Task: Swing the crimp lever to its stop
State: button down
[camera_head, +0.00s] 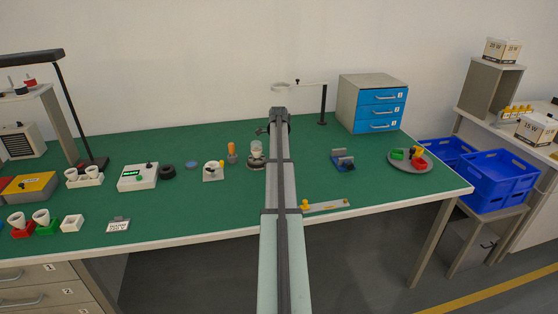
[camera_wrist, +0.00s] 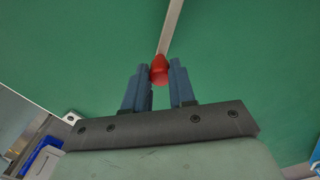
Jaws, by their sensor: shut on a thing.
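In the wrist view, the crimp lever shows as a pale thin bar (camera_wrist: 173,25) with a red knob (camera_wrist: 159,70) at its near end. My gripper (camera_wrist: 161,74) is shut on the red knob, one blue-grey finger on each side. The bar runs from the knob up out of the top of the picture. In the head view, my arm hides the lever and most of my gripper. A round-based fixture (camera_head: 257,163) with a pale upper part stands just left of my arm; I cannot tell whether the lever belongs to it.
A ring on a stand (camera_head: 323,105) is behind my arm. A white tester box (camera_head: 137,177) stands left.

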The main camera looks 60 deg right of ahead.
jog(key=shift+a, duration=0.2)
jog(key=c, duration=0.9)
grip_release()
jog(key=shift+d+r, duration=0.1)
notch_tip(320, 180, up, 14)
jog(key=shift+f, duration=0.2)
jog(key=shift+w, duration=0.1)
